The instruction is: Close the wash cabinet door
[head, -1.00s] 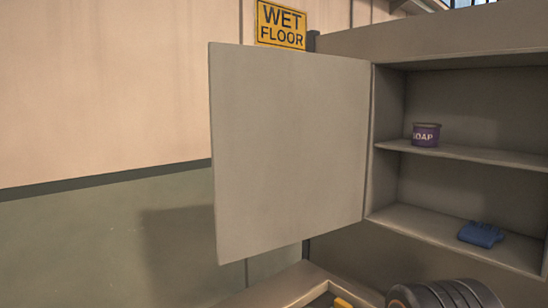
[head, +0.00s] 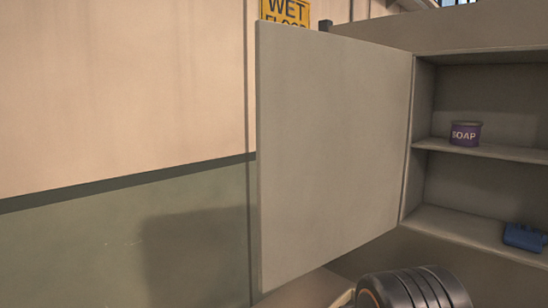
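The wash cabinet (head: 440,102) stands at the right in the head view with its inside showing. Its flat grey door (head: 335,150) hangs wide open to the left, joined at the cabinet's left edge. I see no handle on the face of the door that shows. A dark ribbed part of my arm (head: 415,288) is at the bottom right, below the door and cabinet. My gripper is not in view.
A purple soap tin (head: 466,134) stands on the cabinet's shelf, and a blue item (head: 525,237) lies on its floor. A yellow wet floor sign (head: 285,12) is on the wall behind the door. Open space lies left of the door.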

